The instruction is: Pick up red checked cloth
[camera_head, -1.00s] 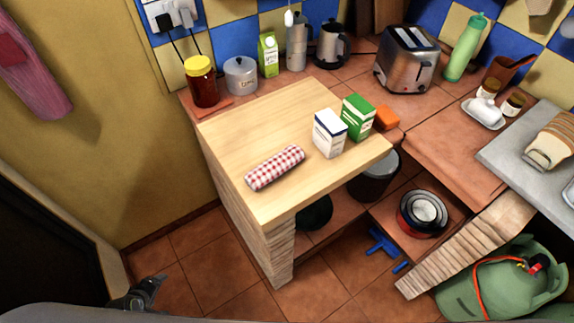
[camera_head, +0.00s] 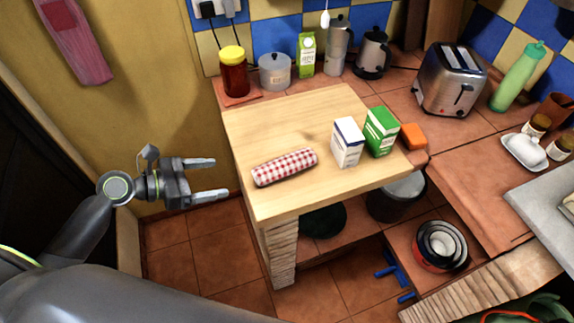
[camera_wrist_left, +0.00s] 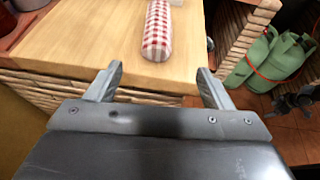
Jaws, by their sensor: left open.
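The red checked cloth (camera_head: 285,167) is a rolled red-and-white bundle lying near the front left of the wooden board top (camera_head: 262,131). It also shows in the left wrist view (camera_wrist_left: 157,34), at the top centre beyond the fingers. My left gripper (camera_head: 214,178) is open and empty, to the left of the counter and apart from the cloth. In the left wrist view its two fingers (camera_wrist_left: 158,84) are spread wide, with the counter's front edge beyond them. My right gripper is not clearly in view.
A white carton (camera_head: 347,143) and a green carton (camera_head: 381,131) stand right of the cloth. A jar with a yellow lid (camera_head: 234,73), a pot (camera_head: 275,72) and a toaster (camera_head: 449,80) stand farther back. The board around the cloth is clear.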

